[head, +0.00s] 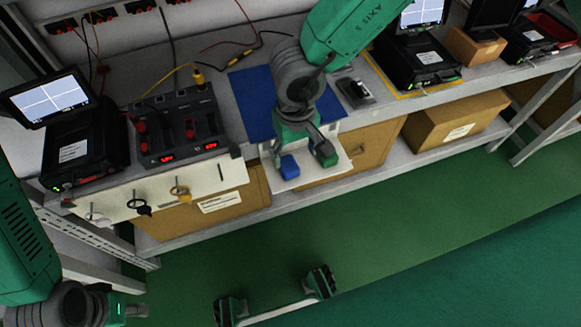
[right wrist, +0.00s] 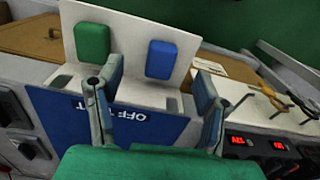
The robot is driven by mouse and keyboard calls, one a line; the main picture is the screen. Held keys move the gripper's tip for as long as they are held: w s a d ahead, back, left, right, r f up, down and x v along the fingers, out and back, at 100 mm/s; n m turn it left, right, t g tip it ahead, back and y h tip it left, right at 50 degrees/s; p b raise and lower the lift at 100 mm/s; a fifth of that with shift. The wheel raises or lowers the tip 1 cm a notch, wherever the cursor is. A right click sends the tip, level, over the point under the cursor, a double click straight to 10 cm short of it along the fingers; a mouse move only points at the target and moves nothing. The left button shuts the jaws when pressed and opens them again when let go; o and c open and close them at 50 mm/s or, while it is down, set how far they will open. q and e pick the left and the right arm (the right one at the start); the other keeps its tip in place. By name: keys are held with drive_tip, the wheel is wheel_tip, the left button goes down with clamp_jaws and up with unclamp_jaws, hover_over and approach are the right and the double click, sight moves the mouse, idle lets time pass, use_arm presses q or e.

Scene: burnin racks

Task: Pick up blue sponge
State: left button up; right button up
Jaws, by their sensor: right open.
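The blue sponge (head: 289,166) lies on a white board (head: 287,183) at the bench's front edge. In the right wrist view the blue sponge (right wrist: 161,60) is on the right, with a green sponge (right wrist: 92,43) to its left on the same board. My right gripper (head: 303,152) is over the board. In the right wrist view its fingers (right wrist: 157,96) are apart and empty, and the blue sponge shows beyond the gap between them. My left gripper (head: 132,310) is low at the left, seen edge-on, away from the bench; its jaws are unclear.
A blue mat (head: 251,99) lies behind the board. A dark device with red displays (head: 180,130) and a monitor (head: 50,98) stand to the left. A small dark gadget (head: 355,92) is right of the mat. Cardboard boxes (head: 460,118) sit below.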

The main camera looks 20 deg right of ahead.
sight(290, 170)
drive_tip(key=f, duration=0.1)
drive_tip(key=a+f, duration=0.1)
drive_tip(key=f, duration=0.1)
drive_tip(key=shift+b, duration=0.35)
drive_tip(key=shift+a+f, duration=0.2)
drive_tip(key=shift+f, duration=0.1)
drive_tip(key=f+b, duration=0.2)
drive_tip(key=f, duration=0.1)
drive_tip(key=d+f+b, duration=0.1)
drive_tip(key=f, duration=0.1)
drive_tip(key=shift+w+d+f, duration=0.1)
drive_tip(key=shift+w+f, duration=0.05)
drive_tip(key=shift+w, duration=0.15)
drive_tip(key=shift+a, duration=0.25)
drive_tip(key=shift+a+r, duration=0.1)
drive_tip(key=shift+r, duration=0.1)
drive_tip(key=c, duration=1)
use_arm(q)
drive_tip(key=f, duration=0.2)
drive_tip(key=a+f, duration=0.1)
drive_tip(key=f, duration=0.1)
drive_tip(key=shift+f, duration=0.3)
use_arm(e)
drive_tip(key=shift+o, duration=0.2)
